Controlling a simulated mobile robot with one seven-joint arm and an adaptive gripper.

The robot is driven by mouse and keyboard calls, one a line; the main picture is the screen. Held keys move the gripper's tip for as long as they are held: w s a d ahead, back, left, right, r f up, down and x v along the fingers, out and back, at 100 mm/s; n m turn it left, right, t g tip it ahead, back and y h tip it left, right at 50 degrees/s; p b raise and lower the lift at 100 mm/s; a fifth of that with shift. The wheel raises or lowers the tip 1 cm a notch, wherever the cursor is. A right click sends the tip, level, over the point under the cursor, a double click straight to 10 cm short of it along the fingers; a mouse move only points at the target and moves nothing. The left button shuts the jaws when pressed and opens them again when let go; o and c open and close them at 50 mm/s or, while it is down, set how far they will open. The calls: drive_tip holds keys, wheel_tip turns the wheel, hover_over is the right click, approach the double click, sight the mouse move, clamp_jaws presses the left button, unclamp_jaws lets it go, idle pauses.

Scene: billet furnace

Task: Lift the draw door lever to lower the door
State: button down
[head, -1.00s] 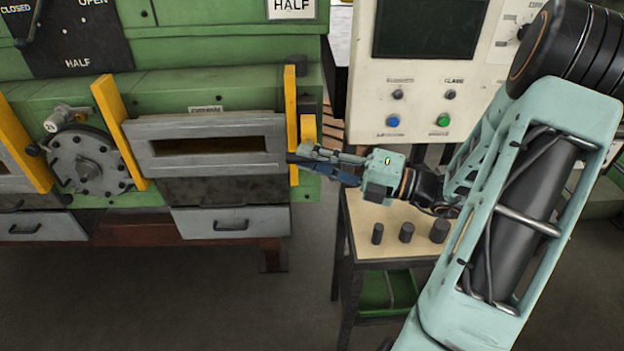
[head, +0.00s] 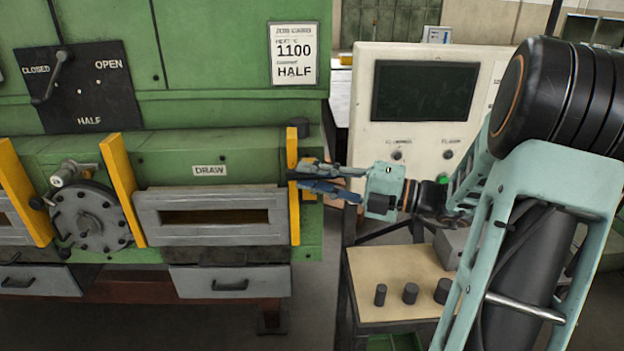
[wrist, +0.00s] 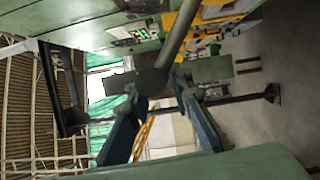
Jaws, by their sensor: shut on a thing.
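The draw door (head: 160,217) is a grey framed panel with a dark slot, under the DRAW label on the green furnace. My gripper (head: 306,178) is at the right of the door, level with its upper edge and beside a yellow upright. In the wrist view, the lever (wrist: 180,40) is a grey rod ending in a dark round knob (wrist: 151,82). The knob is between the tips of my blue fingers, and my gripper is shut on it. In the head view the fingers hide most of the lever.
Yellow uprights (head: 122,190) flank the door. A round hatch (head: 90,217) is at its left and a grey drawer (head: 200,282) below. A white control cabinet (head: 362,90) stands behind my arm. A small table (head: 385,262) holds dark cylinders at right.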

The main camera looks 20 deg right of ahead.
drive_tip(key=shift+w+d+r, duration=0.2)
drive_tip(key=shift+w+r, duration=0.15)
drive_tip(key=shift+r, duration=0.35)
drive_tip(key=c, duration=2)
unclamp_jaws()
drive_tip(key=shift+o, duration=0.9)
drive_tip(key=shift+a, duration=0.1)
drive_tip(key=shift+w+f, duration=0.15)
drive_tip(key=shift+d, duration=0.45)
drive_tip(key=v, duration=1.1)
drive_tip(key=shift+s+f, duration=0.15)
drive_tip(key=shift+s, duration=0.35)
